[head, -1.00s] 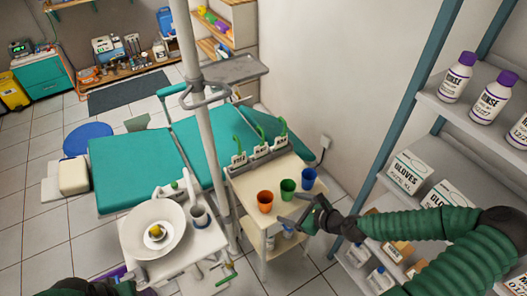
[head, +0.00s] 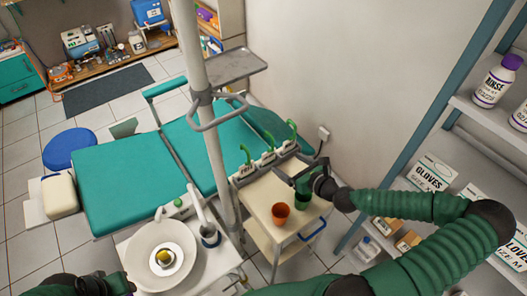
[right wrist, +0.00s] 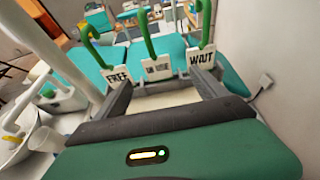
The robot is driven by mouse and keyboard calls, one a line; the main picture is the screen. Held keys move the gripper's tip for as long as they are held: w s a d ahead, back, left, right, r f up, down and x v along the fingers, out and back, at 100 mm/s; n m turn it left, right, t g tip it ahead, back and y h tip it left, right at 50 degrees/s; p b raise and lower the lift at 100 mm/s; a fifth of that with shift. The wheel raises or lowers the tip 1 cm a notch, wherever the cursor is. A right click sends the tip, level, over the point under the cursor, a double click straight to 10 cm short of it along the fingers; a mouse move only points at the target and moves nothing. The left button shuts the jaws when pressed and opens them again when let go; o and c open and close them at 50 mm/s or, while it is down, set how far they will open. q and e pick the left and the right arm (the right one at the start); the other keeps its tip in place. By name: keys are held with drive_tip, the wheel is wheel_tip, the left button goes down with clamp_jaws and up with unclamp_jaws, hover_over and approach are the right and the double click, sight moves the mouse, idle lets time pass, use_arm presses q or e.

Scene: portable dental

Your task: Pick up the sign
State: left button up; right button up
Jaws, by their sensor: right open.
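Three small white signs with green curved handles stand in a row in a holder along the back edge of a small cart. In the right wrist view they read FREE (right wrist: 117,77), IN USE (right wrist: 156,70) and WAIT (right wrist: 201,59). In the head view the FREE sign (head: 246,167), the IN USE sign (head: 267,158) and the WAIT sign (head: 290,148) are upright. My right gripper (head: 305,168) is open and empty above the cart, close in front of the WAIT end of the row. My left arm shows only as a dark part at the lower left; its jaws cannot be made out.
A grey pole (head: 205,110) stands left of the cart. A wall is behind, and a shelf with glove boxes (head: 428,172) is at right.

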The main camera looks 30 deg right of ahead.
sight(268, 155)
drive_tip(key=x, duration=1)
drive_tip(key=a+x, duration=0.1)
drive_tip(key=x, duration=0.3)
drive_tip(key=shift+w+f, duration=0.2)
drive_tip(key=shift+f, duration=0.25)
drive_tip(key=shift+s+d, duration=0.1)
drive_tip(key=shift+d, duration=0.05)
drive_tip(key=c, duration=1.4)
drive_tip(key=shift+r, duration=0.15)
drive_tip(key=shift+c, duration=0.2)
wheel_tip(268, 155, up, 10)
drive_tip(key=shift+p, duration=0.45)
